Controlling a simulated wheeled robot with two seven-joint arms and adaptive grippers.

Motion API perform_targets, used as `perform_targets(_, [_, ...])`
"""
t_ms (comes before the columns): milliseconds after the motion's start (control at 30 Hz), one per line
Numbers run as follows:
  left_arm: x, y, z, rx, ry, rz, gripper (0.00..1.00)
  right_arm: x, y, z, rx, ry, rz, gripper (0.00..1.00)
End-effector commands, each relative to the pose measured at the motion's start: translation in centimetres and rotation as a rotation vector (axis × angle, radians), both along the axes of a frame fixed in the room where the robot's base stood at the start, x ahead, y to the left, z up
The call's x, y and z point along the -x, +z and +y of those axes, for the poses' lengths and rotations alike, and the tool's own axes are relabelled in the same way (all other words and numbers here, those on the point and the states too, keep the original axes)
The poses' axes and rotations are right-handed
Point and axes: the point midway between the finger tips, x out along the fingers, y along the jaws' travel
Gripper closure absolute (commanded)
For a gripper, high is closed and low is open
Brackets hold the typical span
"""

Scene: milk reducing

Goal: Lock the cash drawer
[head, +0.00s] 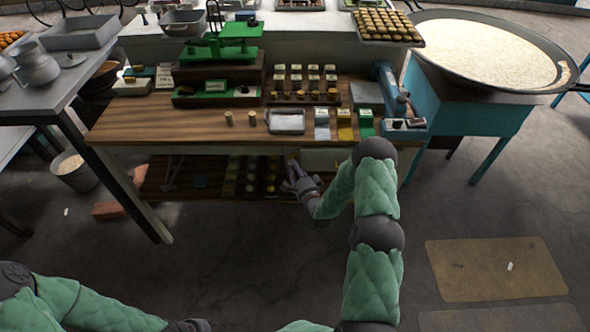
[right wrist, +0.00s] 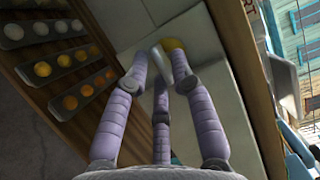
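The cash drawer seems to be the pale box (head: 325,158) under the tabletop; its pale front panel (right wrist: 205,95) fills the middle of the right wrist view. My right gripper (head: 292,180) reaches under the table edge, at the box's left side. In the right wrist view its purple fingers (right wrist: 164,62) converge close to the panel. A small round yellow part (right wrist: 173,44) shows at the fingertips, perhaps a lock or key. The fingers hide most of it, and I cannot tell whether they grip it.
Coin trays (right wrist: 67,62) lie left of the panel, on the lower shelf (head: 215,182). The wooden tabletop (head: 165,120) overhangs the gripper and carries a green scale (head: 222,48) and several small goods. A teal stand (head: 460,105) with a large pan is at the right. The front floor is open.

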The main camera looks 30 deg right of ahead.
Motion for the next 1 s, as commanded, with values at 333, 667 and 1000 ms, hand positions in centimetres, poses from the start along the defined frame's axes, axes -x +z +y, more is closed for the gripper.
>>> perform_targets(333, [0.00, 0.00, 0.00, 0.000, 0.000, 0.000, 0.60, -0.13, 0.00, 0.01, 0.000, 0.000, 0.000, 0.92])
perform_targets(667, [0.00, 0.00, 0.00, 0.000, 0.000, 0.000, 0.60, -0.10, 0.00, 0.01, 0.006, 0.000, 0.005, 1.00])
perform_targets(1000, [0.01, 0.13, 0.00, 0.000, 0.000, 0.000, 0.60, -0.12, 0.23, -0.04, 0.131, 0.000, 0.081, 1.00])
